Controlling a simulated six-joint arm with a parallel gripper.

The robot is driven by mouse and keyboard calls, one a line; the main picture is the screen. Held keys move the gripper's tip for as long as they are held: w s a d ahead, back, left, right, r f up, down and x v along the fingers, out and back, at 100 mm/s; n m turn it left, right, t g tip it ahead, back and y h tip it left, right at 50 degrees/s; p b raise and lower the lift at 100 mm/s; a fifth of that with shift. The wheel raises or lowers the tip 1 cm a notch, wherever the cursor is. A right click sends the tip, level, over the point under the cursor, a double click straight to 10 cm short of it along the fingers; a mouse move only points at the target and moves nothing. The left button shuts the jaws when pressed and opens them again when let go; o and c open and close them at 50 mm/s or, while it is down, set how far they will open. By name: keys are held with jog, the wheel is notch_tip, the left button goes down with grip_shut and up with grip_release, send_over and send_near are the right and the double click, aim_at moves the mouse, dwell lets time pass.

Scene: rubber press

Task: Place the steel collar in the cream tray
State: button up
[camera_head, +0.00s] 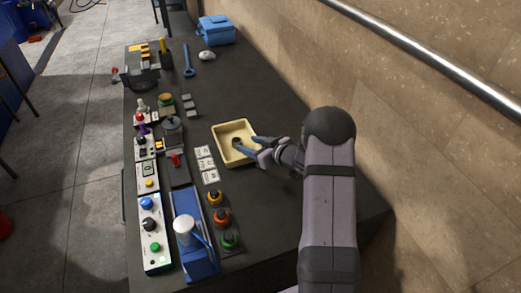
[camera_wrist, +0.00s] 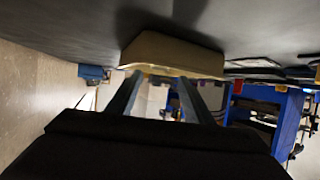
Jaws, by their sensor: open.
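The cream tray (camera_head: 219,133) sits on the dark bench near its middle. A small dark, rounded piece (camera_head: 236,141) shows inside it beside my fingertips; it looks like the steel collar, but it is too small to be sure. My gripper (camera_head: 251,145) reaches in from the right, with its fingers open over the right side of the tray. In the wrist view the tray (camera_wrist: 175,52) appears upside down beyond my two spread fingers (camera_wrist: 158,80). No collar can be made out between them there, and the inside of the tray is hidden.
White label cards (camera_head: 206,164) lie just left of the tray. Coloured knobs (camera_head: 220,216) and a blue press-like device (camera_head: 192,240) stand nearer the front. A blue box (camera_head: 216,30), a white rounded item (camera_head: 206,55) and a blue wrench (camera_head: 188,62) are at the back. The bench behind the tray is clear.

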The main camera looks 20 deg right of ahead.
jog(key=b+v, duration=0.1)
jog(key=v, duration=0.4)
jog(key=shift+s+d+r, duration=0.15)
jog(key=shift+s+d, duration=0.05)
jog(key=shift+s, duration=0.1)
